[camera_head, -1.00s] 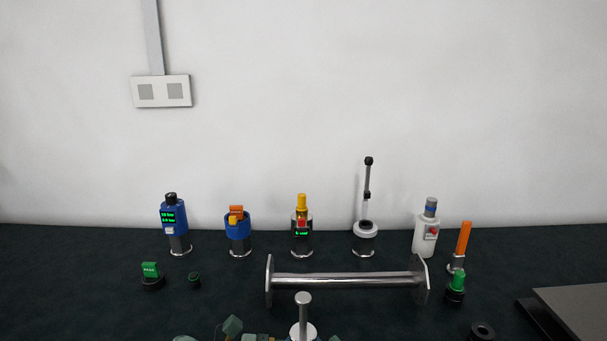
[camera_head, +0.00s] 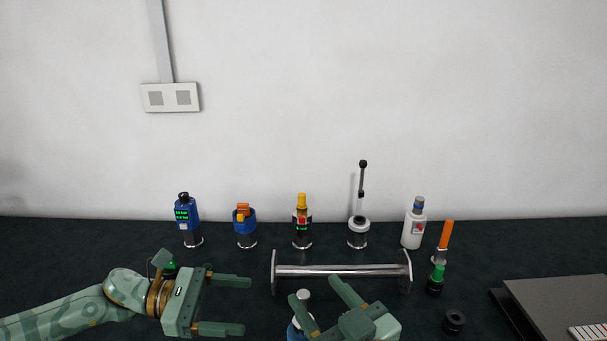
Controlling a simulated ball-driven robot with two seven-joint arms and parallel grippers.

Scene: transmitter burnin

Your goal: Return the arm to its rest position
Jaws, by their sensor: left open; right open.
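My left arm comes in from the left, and its gripper (camera_head: 236,305) is open and empty over the front left of the dark table. Its two fingers point right, apart from each other. My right gripper (camera_head: 318,312) is at the bottom middle, open, with its fingers pointing up and left. A pale-topped device (camera_head: 304,296) stands at or between those fingers; I cannot tell whether they touch it. The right arm behind the gripper is mostly out of view.
A metal bar on end plates (camera_head: 340,270) lies just beyond my grippers. Behind it stand a blue transmitter (camera_head: 185,214), a blue-collared device (camera_head: 244,222), a yellow-topped one (camera_head: 302,226), an antenna device (camera_head: 358,228) and a white one (camera_head: 413,232). A grey case (camera_head: 560,305) is right.

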